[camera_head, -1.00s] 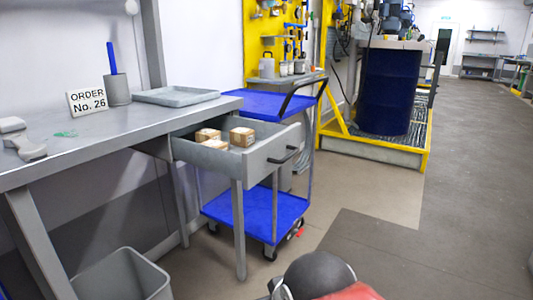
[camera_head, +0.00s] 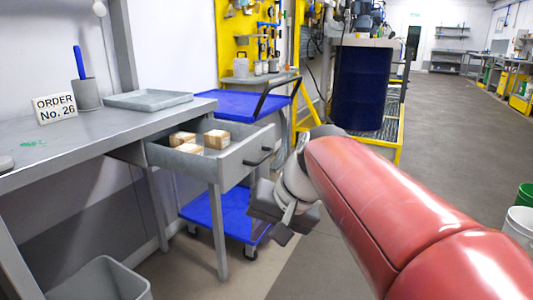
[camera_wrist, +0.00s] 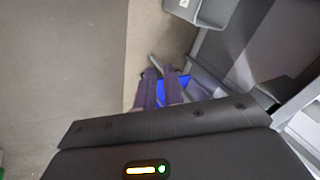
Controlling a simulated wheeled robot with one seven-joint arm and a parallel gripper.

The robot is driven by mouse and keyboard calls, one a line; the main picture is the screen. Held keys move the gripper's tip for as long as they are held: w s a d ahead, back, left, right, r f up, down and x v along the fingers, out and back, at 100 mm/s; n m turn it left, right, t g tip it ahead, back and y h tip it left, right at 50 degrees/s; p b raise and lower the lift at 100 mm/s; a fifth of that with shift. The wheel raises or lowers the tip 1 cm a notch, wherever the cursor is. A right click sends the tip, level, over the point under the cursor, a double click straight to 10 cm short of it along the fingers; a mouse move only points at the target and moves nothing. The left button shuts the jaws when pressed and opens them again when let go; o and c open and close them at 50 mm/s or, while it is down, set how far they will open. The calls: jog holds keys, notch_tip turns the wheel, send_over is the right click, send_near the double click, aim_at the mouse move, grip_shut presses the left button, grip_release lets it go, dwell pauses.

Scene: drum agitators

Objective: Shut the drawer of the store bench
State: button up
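My gripper (camera_head: 283,226) is to the right of and below the drawer front, apart from the handle. In the wrist view its two dark fingers (camera_wrist: 159,92) stand side by side with a narrow gap and nothing visible between them. The drawer cannot be clearly made out in the wrist view.
Small cardboard boxes (camera_head: 215,140) lie in the drawer. A blue trolley (camera_head: 240,105) stands close behind it, with its lower shelf below. A grey bin (camera_head: 98,281) is at the front left. A blue drum (camera_head: 362,88) stands behind. The floor at right is mostly clear.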

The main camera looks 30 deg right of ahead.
jog(key=w+d+r+m, duration=0.1)
jog(key=d+r, duration=0.1)
jog(key=d, duration=0.1)
jog(key=w+d+r+m+t+y, duration=0.1)
jog(key=w+d+r, duration=0.1)
jog(key=w+d+r+m+y, duration=0.1)
jog(key=w+d+r, duration=0.1)
jog(key=d+r, duration=0.1)
jog(key=shift+w+d+p, duration=0.25)
jog(key=shift+d+p, duration=0.05)
jog(key=shift+p, duration=0.1)
grip_shut()
jog(key=w+d+r+m+t+y, duration=0.1)
jog(key=w+d+r+m+t, duration=0.15)
jog(key=d+r, duration=0.45)
jog(key=d+x, duration=0.1)
jog(key=x, duration=1.2)
jog(key=shift+w+d+f, duration=0.15)
jog(key=shift+w+f, duration=0.15)
jog(key=shift+w, duration=0.25)
jog(key=shift+n, duration=0.25)
